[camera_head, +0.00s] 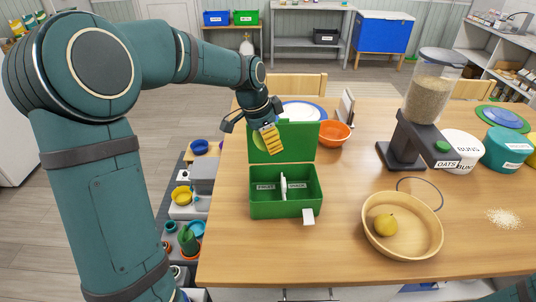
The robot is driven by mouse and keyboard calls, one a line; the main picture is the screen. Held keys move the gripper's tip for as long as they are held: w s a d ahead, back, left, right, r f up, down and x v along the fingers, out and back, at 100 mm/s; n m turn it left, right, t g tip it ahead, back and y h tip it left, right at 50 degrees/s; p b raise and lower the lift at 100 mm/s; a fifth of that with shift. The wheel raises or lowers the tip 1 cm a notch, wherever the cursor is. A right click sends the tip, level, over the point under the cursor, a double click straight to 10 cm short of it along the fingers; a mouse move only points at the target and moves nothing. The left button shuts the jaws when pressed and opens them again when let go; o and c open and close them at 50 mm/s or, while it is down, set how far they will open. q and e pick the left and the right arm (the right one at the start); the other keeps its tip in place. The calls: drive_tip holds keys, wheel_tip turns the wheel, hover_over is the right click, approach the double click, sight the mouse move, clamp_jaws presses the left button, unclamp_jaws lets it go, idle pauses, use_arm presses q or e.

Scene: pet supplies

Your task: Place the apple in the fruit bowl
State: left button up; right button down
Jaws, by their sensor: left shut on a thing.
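My left gripper (266,138) is above the back of an open green box, in front of its raised lid. It is shut on a light green round thing (258,146), which looks like the apple. Ribbed yellow-orange finger pads cover much of it. A round wooden bowl (428,232), which looks like the fruit bowl, stands on the table at the right front. A yellow pear-like fruit (385,224) lies in it. The held thing is apart from the bowl, to its left and farther back. My right gripper is not in view.
The green box (285,207) has labelled compartments and a white tag. An orange bowl (335,133) is behind it. A grain dispenser (406,140) stands behind the wooden bowl, with labelled tubs to its right. The table (300,245) is clear between box and wooden bowl.

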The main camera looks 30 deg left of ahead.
use_arm(q)
wheel_tip(320, 180, up, 7)
drive_tip(key=shift+r+p, duration=0.15)
drive_tip(key=shift+p, duration=0.2)
